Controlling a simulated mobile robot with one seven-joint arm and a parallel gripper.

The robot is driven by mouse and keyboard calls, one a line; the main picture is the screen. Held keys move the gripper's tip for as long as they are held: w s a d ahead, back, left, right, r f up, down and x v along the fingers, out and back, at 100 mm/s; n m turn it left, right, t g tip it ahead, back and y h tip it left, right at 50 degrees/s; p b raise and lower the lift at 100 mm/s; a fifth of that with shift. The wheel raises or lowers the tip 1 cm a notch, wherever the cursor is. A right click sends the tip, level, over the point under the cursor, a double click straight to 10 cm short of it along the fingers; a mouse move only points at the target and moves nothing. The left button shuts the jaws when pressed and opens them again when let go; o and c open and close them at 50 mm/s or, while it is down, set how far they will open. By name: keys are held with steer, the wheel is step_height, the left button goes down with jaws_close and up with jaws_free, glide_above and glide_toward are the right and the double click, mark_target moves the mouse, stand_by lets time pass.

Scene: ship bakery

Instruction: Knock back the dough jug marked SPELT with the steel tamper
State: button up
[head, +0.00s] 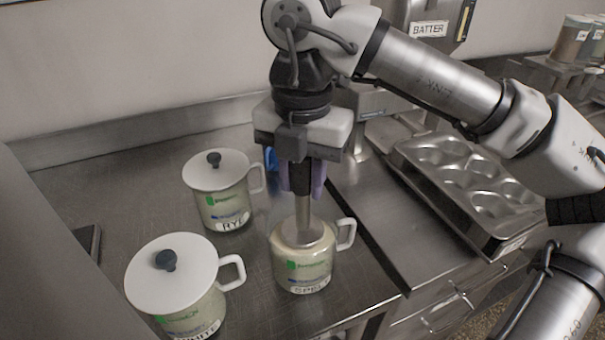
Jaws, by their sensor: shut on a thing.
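The jug marked SPELT (302,272) stands upright on the steel counter with no lid on it, its handle to the right. My gripper (301,180) is above the jug, shut on the dark handle of the steel tamper (303,216). The tamper points straight down, and its round foot is at the jug's mouth. I cannot tell how deep the foot is, and the dough surface is mostly hidden behind it. A jug marked RYE (223,203) stands behind to the left with a white lid on. Another lidded jug (194,310), its label partly cut off, stands at the front left.
A muffin tray (468,185) lies on the counter to the right, across a dark gap. A dispenser labelled BATTER (429,30) stands at the back. Something blue (270,159) shows behind my gripper. Jars (572,38) stand at the far right.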

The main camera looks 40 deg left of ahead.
mark_target(302, 205)
steer(key=shift+f+b, duration=2.35)
steer(key=shift+f, duration=0.45)
steer(key=shift+r, duration=0.1)
steer(key=shift+r+p, duration=3.9)
steer(key=shift+r, duration=1.55)
